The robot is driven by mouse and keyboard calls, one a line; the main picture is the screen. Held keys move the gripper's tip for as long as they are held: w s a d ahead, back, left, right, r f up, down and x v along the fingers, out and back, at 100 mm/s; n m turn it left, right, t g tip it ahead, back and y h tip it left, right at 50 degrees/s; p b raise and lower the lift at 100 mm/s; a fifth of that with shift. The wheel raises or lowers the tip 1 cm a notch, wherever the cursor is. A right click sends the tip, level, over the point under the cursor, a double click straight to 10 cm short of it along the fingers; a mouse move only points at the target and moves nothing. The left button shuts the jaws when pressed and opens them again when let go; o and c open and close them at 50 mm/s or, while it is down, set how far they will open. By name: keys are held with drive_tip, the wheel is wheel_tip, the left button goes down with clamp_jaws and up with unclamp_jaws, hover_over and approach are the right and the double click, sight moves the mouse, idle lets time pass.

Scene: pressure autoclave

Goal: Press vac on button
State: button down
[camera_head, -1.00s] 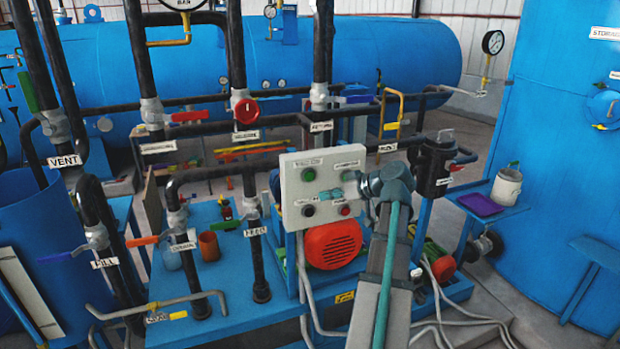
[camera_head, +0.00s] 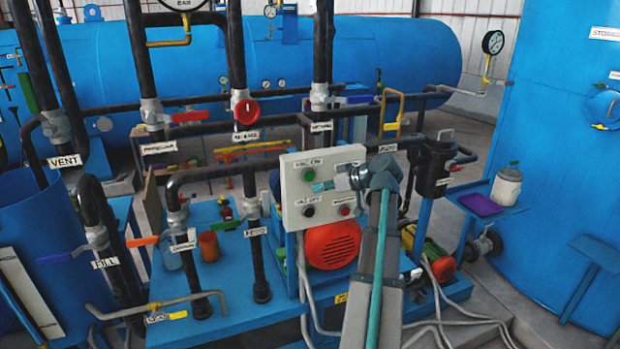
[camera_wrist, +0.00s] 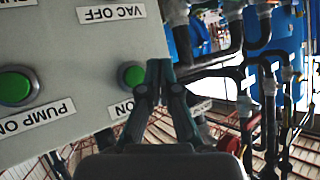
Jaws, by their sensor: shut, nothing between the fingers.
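The grey control panel (camera_head: 327,215) faces me with its buttons and labels. The green VAC ON button (camera_head: 308,174) is at its upper left in the head view. In the wrist view, where the panel appears upside down, this green button (camera_wrist: 132,75) sits beside a partly hidden label ending in ON. My gripper (camera_head: 318,186) is shut and empty, its tips just below and right of the button in the head view. In the wrist view the shut fingertips (camera_wrist: 160,66) are right beside the button. I cannot tell whether they touch the panel.
The black VAC OFF button (camera_head: 308,211) and a red button (camera_head: 345,210) are lower on the panel. The green PUMP ON button (camera_wrist: 15,87) shows in the wrist view. Black pipes (camera_head: 252,215) stand left of the panel, and a red motor cover (camera_head: 332,245) is below it.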

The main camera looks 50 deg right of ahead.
sight(309, 176)
drive_tip(key=shift+w+d+b, duration=0.25)
drive_tip(key=shift+w+d, duration=0.15)
drive_tip(key=shift+w, duration=0.45)
drive_tip(key=shift+w+d+b, duration=0.2)
drive_tip(key=shift+w+d, duration=0.2)
drive_tip(key=shift+w, duration=0.45)
drive_tip(key=shift+w+d, duration=0.1)
drive_tip(key=shift+w+d+b, duration=0.1)
drive_tip(key=shift+w+b, duration=0.15)
drive_tip(key=shift+b, duration=0.05)
